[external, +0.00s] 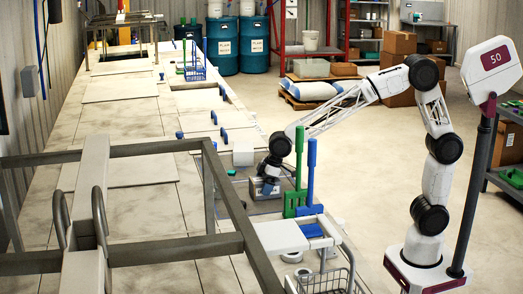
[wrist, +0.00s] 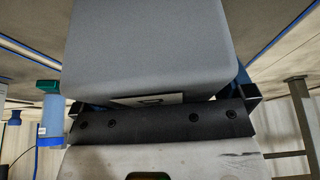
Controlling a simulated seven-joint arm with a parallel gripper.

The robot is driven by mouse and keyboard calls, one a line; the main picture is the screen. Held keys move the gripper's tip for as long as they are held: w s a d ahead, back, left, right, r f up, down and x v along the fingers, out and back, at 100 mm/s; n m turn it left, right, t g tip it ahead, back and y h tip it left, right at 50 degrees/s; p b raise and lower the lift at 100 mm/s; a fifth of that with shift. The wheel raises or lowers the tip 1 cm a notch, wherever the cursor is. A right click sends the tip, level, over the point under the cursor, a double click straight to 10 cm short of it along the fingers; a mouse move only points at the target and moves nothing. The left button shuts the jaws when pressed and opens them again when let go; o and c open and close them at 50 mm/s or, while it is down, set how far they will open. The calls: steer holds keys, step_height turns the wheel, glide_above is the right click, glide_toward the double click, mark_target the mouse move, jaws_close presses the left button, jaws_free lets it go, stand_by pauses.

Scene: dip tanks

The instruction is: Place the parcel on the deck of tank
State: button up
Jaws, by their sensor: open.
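A grey box, which looks like the parcel, sits at my gripper (external: 268,179) at the right edge of the tank deck (external: 130,205) in the external view. In the wrist view the grey box (wrist: 160,45) fills the upper middle, close in front of my gripper (wrist: 163,103). The dark fingers show at both sides of its lower edge, and the jaws are open. The fingertips are partly hidden, and I cannot tell whether they touch the box. The deck is a long run of pale, stained panels.
An upright green handle (external: 299,170) and a blue handle (external: 311,172) stand just right of my gripper. A pale block (external: 243,155) stands behind it. Grey rails (external: 120,152) cross the foreground. A wire basket (external: 325,283) is at the front. Deck panels at left are clear.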

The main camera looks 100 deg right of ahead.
mark_target(262, 179)
steer(key=shift+f, duration=0.15)
steer(key=c, duration=1.1)
steer(key=shift+o, duration=0.2)
steer(key=shift+r, duration=0.75)
step_height(262, 179, up, 3)
steer(key=shift+s+f, duration=0.15)
steer(key=s+a+r, duration=0.1)
steer(key=s+a, duration=0.2)
steer(key=s, duration=1.2)
steer(key=shift+s+r, duration=0.15)
steer(key=shift+s, duration=0.1)
steer(key=shift+d, duration=0.1)
